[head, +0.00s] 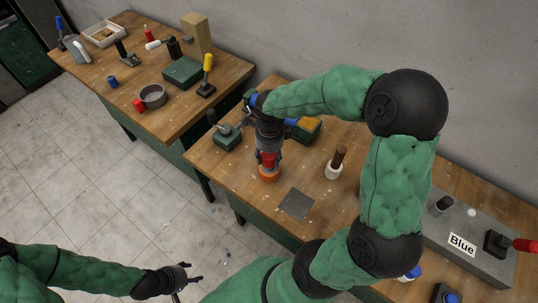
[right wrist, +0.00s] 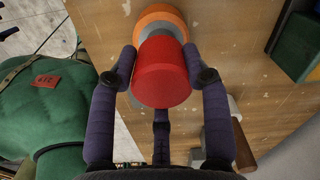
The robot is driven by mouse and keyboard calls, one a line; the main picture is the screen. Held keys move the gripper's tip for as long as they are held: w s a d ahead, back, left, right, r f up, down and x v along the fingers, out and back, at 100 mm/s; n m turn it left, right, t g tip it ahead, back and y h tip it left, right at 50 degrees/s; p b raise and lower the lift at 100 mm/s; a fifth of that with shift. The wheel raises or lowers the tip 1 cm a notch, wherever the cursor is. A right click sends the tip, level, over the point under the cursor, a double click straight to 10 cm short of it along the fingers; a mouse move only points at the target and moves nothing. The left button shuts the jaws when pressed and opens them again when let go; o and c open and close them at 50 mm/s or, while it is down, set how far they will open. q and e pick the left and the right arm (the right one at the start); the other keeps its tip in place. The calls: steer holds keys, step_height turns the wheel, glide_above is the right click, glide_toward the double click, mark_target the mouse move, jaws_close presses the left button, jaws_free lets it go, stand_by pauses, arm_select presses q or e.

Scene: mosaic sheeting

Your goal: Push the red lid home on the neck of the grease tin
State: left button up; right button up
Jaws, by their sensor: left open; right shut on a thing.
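The grease tin (head: 269,176) is orange and stands on the near workbench, below my right gripper. In the right wrist view the orange tin (right wrist: 158,13) shows behind the red lid, with a grey part between them. My right gripper (head: 267,155) points down and is shut on the red lid (right wrist: 162,72), its fingers on both sides of it. My left gripper (head: 188,279) is open and empty, low over the floor, away from the bench.
A grey square plate (head: 296,204) lies beside the tin. A white cup with a brown handle (head: 335,165) stands to the right. Green blocks (head: 227,137) are behind. A grey box marked Blue (head: 470,235) is at far right. A second bench (head: 120,75) holds tools.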

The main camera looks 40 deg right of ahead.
mark_target(269, 161)
steer(key=shift+f+b, duration=1.55)
steer(key=shift+f, duration=0.1)
steer(key=o, duration=1.2)
steer(key=shift+o, duration=0.2)
step_height(269, 161, up, 12)
steer(key=shift+s+r, duration=0.1)
steer(key=shift+s, duration=0.05)
